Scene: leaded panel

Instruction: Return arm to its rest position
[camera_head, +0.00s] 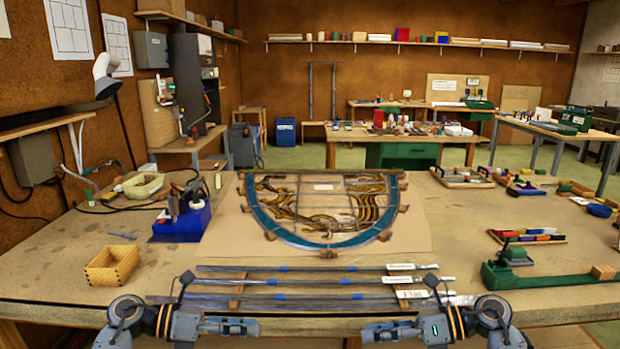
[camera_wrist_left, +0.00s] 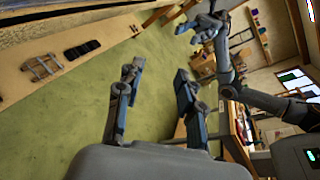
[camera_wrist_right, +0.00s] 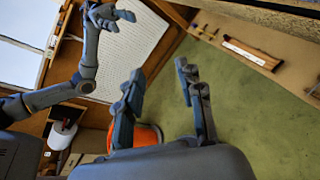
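My left gripper (camera_head: 256,328) is at the bottom of the head view, in front of the bench's near edge and pointing inward. In the left wrist view its two fingers (camera_wrist_left: 158,85) are spread with nothing between them. My right gripper (camera_head: 368,332) mirrors it from the right. In the right wrist view its fingers (camera_wrist_right: 160,85) are also spread and empty. The two grippers face each other, apart. On the bench a half-round leaded panel (camera_head: 277,238) with a blue border and amber pieces lies on a brown sheet (camera_head: 228,238). Neither gripper touches it.
Several long lead strips (camera_head: 330,282) lie along the bench's front, close to my grippers. A wooden box (camera_head: 112,265) and a blue block with tools (camera_head: 182,225) stand left. A green tool (camera_head: 545,285) and a tray of coloured pieces (camera_head: 527,236) lie right.

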